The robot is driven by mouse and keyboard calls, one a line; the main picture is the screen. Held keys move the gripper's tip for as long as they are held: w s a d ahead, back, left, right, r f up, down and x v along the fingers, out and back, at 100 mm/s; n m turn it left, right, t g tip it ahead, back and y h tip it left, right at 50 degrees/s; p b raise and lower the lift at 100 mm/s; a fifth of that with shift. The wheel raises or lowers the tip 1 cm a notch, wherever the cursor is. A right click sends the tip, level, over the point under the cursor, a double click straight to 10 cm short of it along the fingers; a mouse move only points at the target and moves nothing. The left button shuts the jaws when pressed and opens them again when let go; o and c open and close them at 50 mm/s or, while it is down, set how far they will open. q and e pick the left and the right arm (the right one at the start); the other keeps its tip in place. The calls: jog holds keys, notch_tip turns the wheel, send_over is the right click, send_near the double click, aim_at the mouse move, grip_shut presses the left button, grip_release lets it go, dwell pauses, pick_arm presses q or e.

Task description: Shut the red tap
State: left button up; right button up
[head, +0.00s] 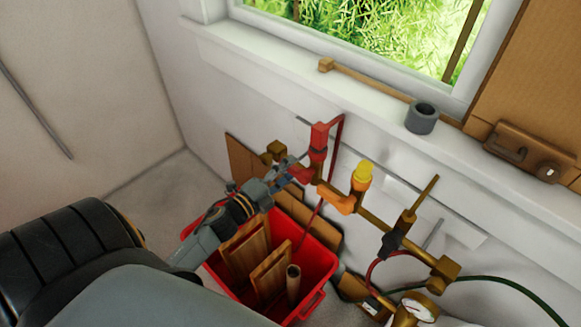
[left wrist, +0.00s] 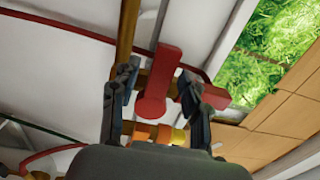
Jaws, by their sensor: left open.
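The red tap (head: 318,143) sits on the brass pipe along the wall, with its red lever upright in the head view. My left gripper (head: 288,168) is at the left side of the tap, close to its red body. In the left wrist view, the red lever (left wrist: 155,82) shows between the two spread fingers of my left gripper (left wrist: 159,77), with gaps on both sides. The gripper is open. Another red part (left wrist: 205,92) shows partly behind the right finger. I cannot tell whether a finger touches the tap. My right gripper is not in view.
An orange tap with a yellow top (head: 362,174) and a black one with a brass handle (head: 392,241) stand further right on the pipe. A red crate (head: 322,262) with wooden pieces is below. A grey ring (head: 422,119) sits on the window sill (head: 290,62).

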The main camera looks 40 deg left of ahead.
pick_arm(q)
jog(key=s+a, duration=0.1)
jog(key=s, duration=0.9)
jog(key=shift+s+a, duration=0.25)
jog(key=shift+s, duration=0.05)
jog(key=s+d+f+n+g+y, duration=0.15)
jog(key=f+n, duration=0.25)
jog(key=f, duration=0.6)
jog(key=s+f+n+g+y, duration=0.1)
jog(key=s+f+n+g, duration=0.2)
jog(key=f, duration=0.6)
jog(key=s+d+f+n+g+y, duration=0.1)
jog(key=s+f+n+g, duration=0.2)
jog(key=f, duration=0.7)
jog(key=s+d+f+n+g, duration=0.3)
jog(key=s+d+f+g, duration=0.1)
jog(key=s+f, duration=0.5)
jog(key=s+d+f+n+g, duration=0.4)
jog(key=s+f, duration=0.5)
jog(key=s, duration=0.5)
jog(key=shift+d+f+g+h, duration=0.35)
jog(key=shift+g+h, duration=0.1)
jog(key=shift+g, duration=0.2)
